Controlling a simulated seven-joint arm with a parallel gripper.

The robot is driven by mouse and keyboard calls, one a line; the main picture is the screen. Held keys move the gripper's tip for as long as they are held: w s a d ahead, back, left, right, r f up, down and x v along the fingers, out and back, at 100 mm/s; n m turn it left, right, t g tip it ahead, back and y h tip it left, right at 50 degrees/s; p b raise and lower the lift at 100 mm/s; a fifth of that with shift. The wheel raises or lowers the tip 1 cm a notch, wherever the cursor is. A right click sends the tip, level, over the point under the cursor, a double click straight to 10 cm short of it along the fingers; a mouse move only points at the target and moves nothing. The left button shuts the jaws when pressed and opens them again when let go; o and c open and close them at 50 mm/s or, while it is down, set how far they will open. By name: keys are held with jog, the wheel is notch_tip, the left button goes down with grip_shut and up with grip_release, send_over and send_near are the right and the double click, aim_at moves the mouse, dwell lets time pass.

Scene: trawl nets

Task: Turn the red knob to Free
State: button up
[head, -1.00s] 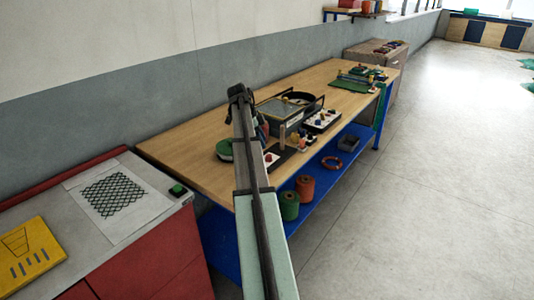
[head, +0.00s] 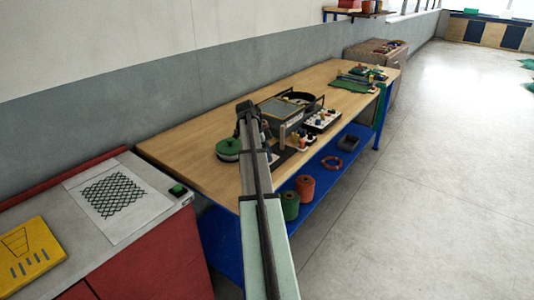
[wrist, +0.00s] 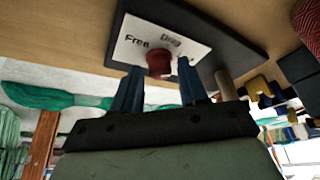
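The red knob (wrist: 158,66) stands on a white label plate (wrist: 183,45) on a dark board (wrist: 237,57) in the wrist view. The word Free is left of the knob and Drag is above right. My gripper (wrist: 161,67) is open, with its two blue fingertips on either side of the knob's near end. I cannot tell whether they touch it. No pointer mark on the knob can be made out. In the head view my arm covers the knob and most of its board.
On the wooden bench (head: 190,144) are a green spool (head: 228,148), a grey box with a handle (head: 283,108) and a white control panel (head: 322,121). Twine spools (head: 305,187) sit on the blue shelf below. The bench's left end is clear.

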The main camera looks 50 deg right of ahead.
grip_shut()
jog(key=shift+n, duration=0.4)
jog(key=n, duration=0.2)
jog(key=n+t+h, duration=0.1)
jog(key=n, duration=0.1)
jog(key=shift+s+a+n+t, duration=0.2)
jog(key=shift+n+t, duration=0.1)
jog(key=shift+n, duration=0.1)
jog(key=n+t, duration=0.1)
jog(key=n, duration=0.1)
jog(key=n+t, duration=0.1)
jog(key=n, duration=0.2)
jog(key=shift+s+h, duration=0.2)
jog(key=shift+h, duration=0.1)
jog(key=n+t, duration=0.1)
jog(key=n, duration=0.2)
jog(key=n+t, duration=0.1)
jog(key=n, duration=0.2)
jog(key=shift+s+d+n+y, duration=0.1)
jog(key=shift+s+n+y, duration=0.05)
jog(key=shift+n+y, duration=0.25)
jog(key=n+t+y, duration=0.1)
jog(key=n, duration=0.5)
jog(key=shift+s+d+n+t+y, duration=0.15)
jog(key=shift+n+t+y, duration=0.15)
jog(key=shift+t+y, duration=0.1)
